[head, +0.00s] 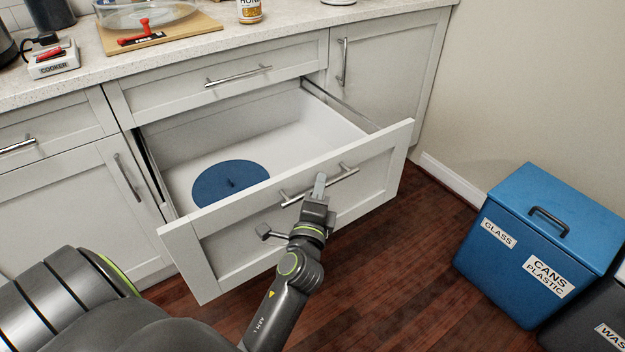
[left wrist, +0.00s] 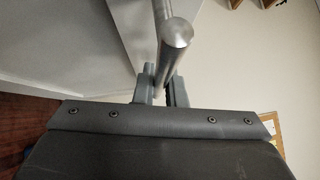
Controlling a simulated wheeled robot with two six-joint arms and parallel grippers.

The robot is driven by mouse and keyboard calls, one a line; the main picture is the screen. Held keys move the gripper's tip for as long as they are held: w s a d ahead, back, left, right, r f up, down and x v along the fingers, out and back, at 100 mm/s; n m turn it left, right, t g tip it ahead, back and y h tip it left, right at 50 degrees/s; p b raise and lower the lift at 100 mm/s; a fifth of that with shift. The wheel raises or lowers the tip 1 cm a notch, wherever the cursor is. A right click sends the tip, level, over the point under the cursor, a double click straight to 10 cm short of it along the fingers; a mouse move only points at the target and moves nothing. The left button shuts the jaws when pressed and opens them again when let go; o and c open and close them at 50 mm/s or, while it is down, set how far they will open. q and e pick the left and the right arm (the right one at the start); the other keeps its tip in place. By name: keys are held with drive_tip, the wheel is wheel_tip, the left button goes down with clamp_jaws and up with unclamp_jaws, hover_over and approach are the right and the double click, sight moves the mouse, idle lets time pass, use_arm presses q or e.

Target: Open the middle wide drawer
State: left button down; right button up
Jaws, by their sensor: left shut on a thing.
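The middle wide drawer (head: 290,215) is pulled well out of the white cabinet in the head view. Its inside is white, and a round blue lid-like disc (head: 230,182) lies in it. My left gripper (head: 319,187) is at the drawer's metal bar handle (head: 340,175), shut on it. In the left wrist view the bar (left wrist: 175,45) passes between the two fingers (left wrist: 160,85). My right gripper is not in view.
A closed drawer (head: 215,90) sits above, under the speckled counter (head: 85,75). A closed door (head: 375,75) is to the right. A blue bin (head: 535,240) stands on the wooden floor at the right, with clear floor between it and the drawer.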

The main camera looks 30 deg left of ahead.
use_arm(q)
drive_tip(key=shift+s+d, duration=0.3)
drive_tip(key=shift+d, duration=0.4)
drive_tip(key=shift+s+d, duration=0.25)
drive_tip(key=shift+d, duration=0.4)
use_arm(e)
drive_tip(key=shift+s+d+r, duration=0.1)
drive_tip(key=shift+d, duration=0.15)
use_arm(q)
drive_tip(key=c, duration=1.5)
unclamp_jaws()
